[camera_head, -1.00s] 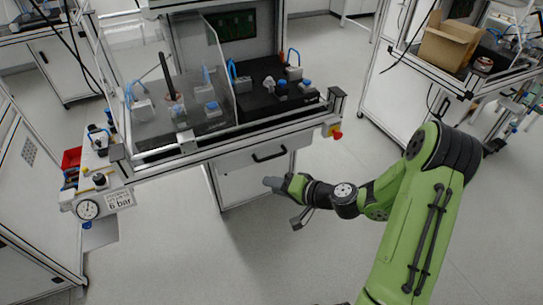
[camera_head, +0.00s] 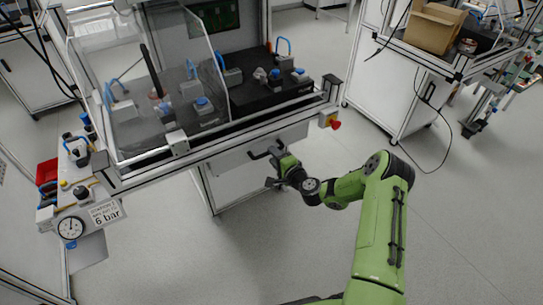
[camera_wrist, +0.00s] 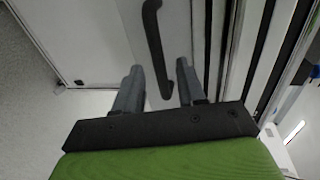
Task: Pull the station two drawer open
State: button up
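The station drawer has a pale front (camera_head: 230,160) under the black worktop, and it looks closed. Its black bar handle (camera_head: 259,154) is partly hidden by my gripper (camera_head: 276,153) in the head view. In the wrist view the handle (camera_wrist: 153,45) runs down from the top edge, and its lower end lies in line with the gap between my fingers (camera_wrist: 160,82). The two grey fingers are apart, one on each side of the handle's end. I cannot tell how deep the handle sits between them. My gripper is not closed on it.
The worktop (camera_head: 250,105) above carries grey and blue fixtures and a clear screen. A red knob (camera_head: 335,125) sticks out at its right corner. A pressure gauge (camera_head: 70,226) is at left. The floor (camera_head: 215,255) before the drawer is clear.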

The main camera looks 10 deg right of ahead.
jog(key=shift+x, duration=1.2)
grip_shut()
